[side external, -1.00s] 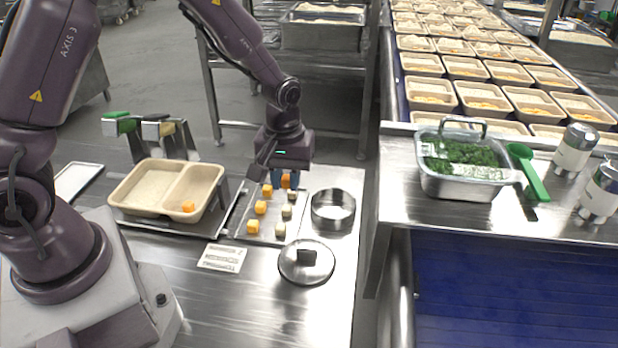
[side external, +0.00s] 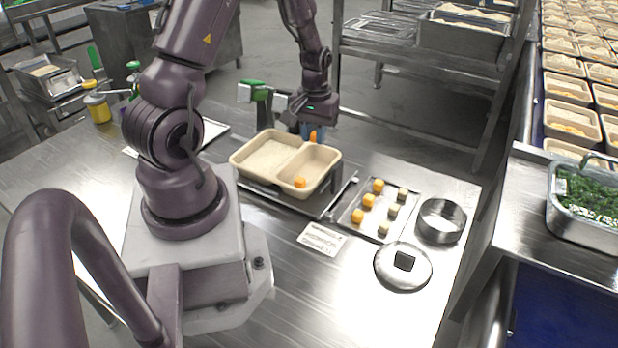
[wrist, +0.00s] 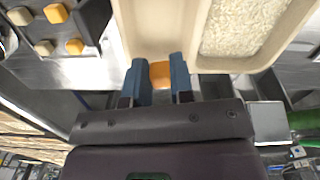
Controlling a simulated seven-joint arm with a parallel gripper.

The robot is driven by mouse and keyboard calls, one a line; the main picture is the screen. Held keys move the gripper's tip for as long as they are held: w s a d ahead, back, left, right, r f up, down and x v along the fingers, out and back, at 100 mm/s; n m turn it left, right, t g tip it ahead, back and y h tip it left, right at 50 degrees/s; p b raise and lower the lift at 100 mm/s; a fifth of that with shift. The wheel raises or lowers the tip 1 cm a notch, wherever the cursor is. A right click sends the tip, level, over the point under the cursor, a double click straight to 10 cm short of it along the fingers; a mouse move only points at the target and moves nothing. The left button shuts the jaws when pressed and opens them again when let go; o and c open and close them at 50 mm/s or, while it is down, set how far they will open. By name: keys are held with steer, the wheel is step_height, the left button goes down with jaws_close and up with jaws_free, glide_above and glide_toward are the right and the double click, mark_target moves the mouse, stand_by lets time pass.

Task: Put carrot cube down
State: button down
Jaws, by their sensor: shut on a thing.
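My gripper (wrist: 160,78) is shut on an orange carrot cube (wrist: 160,73), held between its blue fingers. In the side external view the held cube (side external: 313,136) shows below the gripper, over the far right part of the two-compartment tray (side external: 243,161). The cube is above the right compartment's far edge; exact height is hard to tell. Another carrot cube (side external: 299,182) lies in the right compartment near its front wall. Rice (wrist: 240,28) fills the left compartment.
A small steel tray (side external: 372,232) to the right holds several orange and pale cubes. A printed card (side external: 322,239) lies in front.

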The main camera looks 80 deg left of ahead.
mark_target(315, 171)
steer(key=shift+m, duration=0.8)
steer(key=shift+w+f, duration=0.1)
steer(key=shift+f, duration=0.25)
steer(key=shift+m, duration=0.3)
step_height(315, 171, down, 7)
steer(key=shift+f, duration=0.2)
steer(key=c, duration=1.3)
jaws_free()
steer(key=shift+f, duration=0.1)
steer(key=shift+o, duration=0.2)
